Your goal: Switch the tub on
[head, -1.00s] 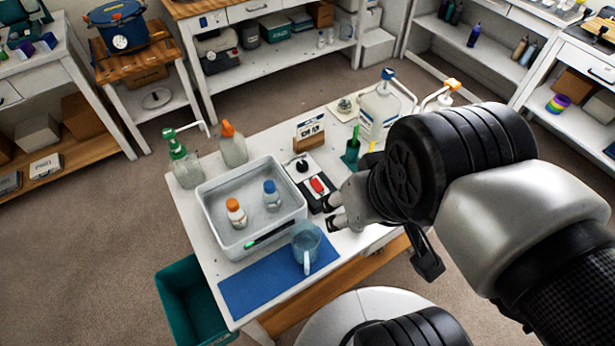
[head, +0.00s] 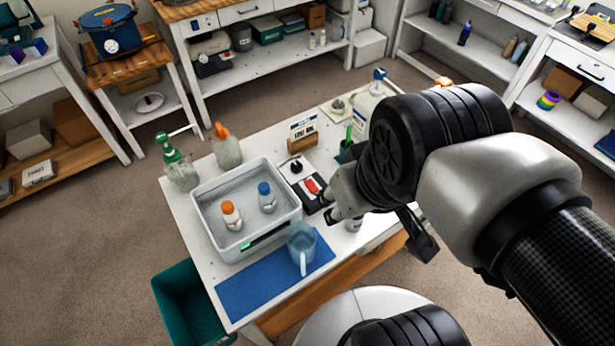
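The tub (head: 207,222) is a pale open basin on the white table, with an orange-capped bottle (head: 231,215) and a blue-capped bottle (head: 266,197) standing in it. A green lit strip (head: 262,239) shows on its near wall. Right of the tub is a small panel with a black knob (head: 296,168) and a red switch (head: 312,185) on a dark base. My gripper (head: 329,207) is just right of and nearer than the red switch. Its two dark fingertips look apart with nothing between them. I cannot tell whether a fingertip touches the dark base.
A small card holder (head: 302,140), a green cup (head: 346,152) and several bottles stand behind. A teal bin (head: 185,306) is below the table's left side.

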